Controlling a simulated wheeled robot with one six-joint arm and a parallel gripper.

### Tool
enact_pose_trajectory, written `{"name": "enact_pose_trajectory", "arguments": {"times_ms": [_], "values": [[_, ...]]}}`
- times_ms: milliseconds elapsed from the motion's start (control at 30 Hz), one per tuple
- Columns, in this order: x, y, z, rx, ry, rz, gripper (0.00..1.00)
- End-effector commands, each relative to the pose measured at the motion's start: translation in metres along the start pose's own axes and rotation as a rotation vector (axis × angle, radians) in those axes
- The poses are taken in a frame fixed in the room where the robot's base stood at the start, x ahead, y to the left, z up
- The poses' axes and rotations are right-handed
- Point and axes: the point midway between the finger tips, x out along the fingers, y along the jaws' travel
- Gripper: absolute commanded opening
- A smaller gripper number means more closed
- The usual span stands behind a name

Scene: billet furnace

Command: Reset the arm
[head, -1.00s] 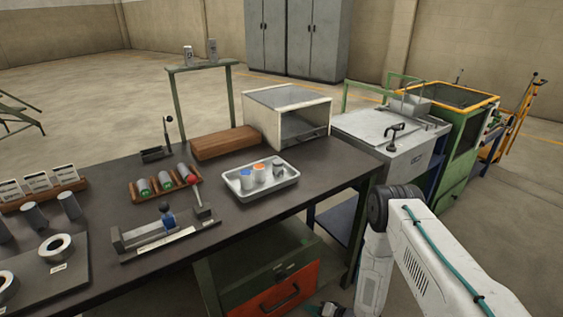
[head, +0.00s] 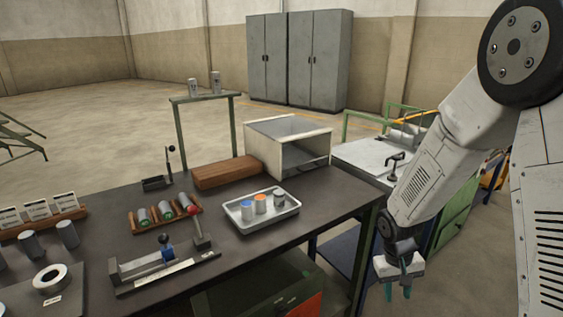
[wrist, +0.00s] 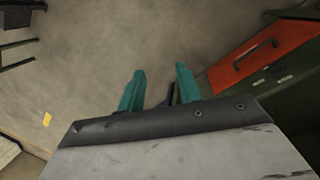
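My gripper (head: 398,291) hangs at the end of my raised white arm, right of the dark workbench (head: 330,197) and in front of the sink unit. Its teal fingers point down. The wrist view shows the two fingers (wrist: 158,90) apart with nothing between them, above the bare floor. The gripper is open and touches nothing that I can see.
An orange drawer front (wrist: 264,50) is close by, to the right in the wrist view. Grey cabinets (head: 299,60) stand at the back.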

Motion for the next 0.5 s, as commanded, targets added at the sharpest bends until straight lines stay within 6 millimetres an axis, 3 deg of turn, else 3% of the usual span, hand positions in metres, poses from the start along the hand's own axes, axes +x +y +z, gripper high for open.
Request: {"name": "enact_pose_trajectory", "arguments": {"times_ms": [33, 200, 500], "values": [[-0.023, 0.004, 0.014, 0.001, -0.012, 0.002, 0.35], [-0.086, 0.01, 0.069, -0.005, -0.076, -0.014, 0.35], [-0.169, 0.008, 0.168, -0.015, -0.111, -0.082, 0.35]]}}
